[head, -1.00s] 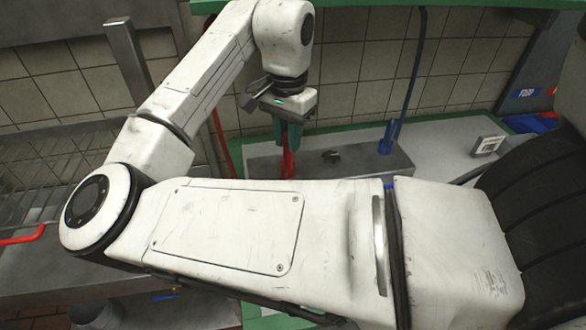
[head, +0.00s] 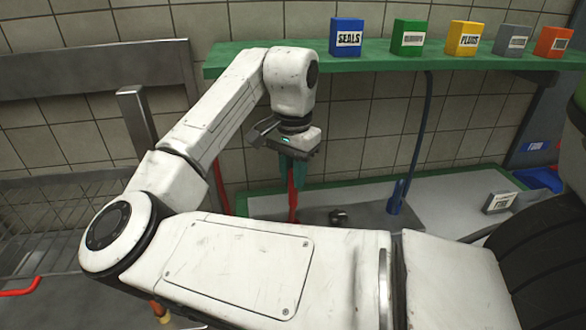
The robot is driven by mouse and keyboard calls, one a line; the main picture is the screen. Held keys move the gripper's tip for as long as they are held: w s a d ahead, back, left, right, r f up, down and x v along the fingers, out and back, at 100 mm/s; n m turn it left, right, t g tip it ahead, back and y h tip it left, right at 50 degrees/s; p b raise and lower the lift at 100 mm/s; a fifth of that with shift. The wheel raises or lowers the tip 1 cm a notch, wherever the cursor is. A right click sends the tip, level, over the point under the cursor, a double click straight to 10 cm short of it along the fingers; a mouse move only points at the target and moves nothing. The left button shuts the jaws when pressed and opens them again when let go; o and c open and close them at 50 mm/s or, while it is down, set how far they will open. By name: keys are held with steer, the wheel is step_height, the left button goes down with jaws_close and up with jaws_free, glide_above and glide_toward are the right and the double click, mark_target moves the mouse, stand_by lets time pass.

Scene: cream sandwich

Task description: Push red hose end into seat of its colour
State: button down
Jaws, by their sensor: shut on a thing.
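My gripper (head: 293,178) points down at the middle of the head view, its teal fingers shut on the red hose end (head: 293,202). The red hose end hangs upright below the fingers, over a grey metal block (head: 370,215) on the bench. Its lower tip is hidden behind my arm, so I cannot tell whether it touches a seat. The red hose (head: 221,180) runs down the wall left of the gripper. A dark round fitting (head: 338,215) sits on the block right of the hose end. No red seat can be made out.
A blue hose (head: 420,130) hangs to the right, its blue end (head: 397,195) upright at the block. A green shelf (head: 440,61) above carries several labelled boxes, including a blue one (head: 346,38). A small labelled block (head: 499,202) stands on the bench at right.

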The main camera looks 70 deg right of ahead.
mark_target(293, 205)
steer(key=shift+f+b, duration=1.05)
steer(key=shift+f, duration=1.4)
steer(key=shift+p, duration=0.9)
steer(key=shift+f+b, duration=1.05)
steer(key=shift+f, duration=1)
steer(key=c, duration=0.9)
jaws_free()
step_height(293, 205, up, 11)
steer(key=shift+f, duration=0.1)
steer(key=shift+a, duration=0.1)
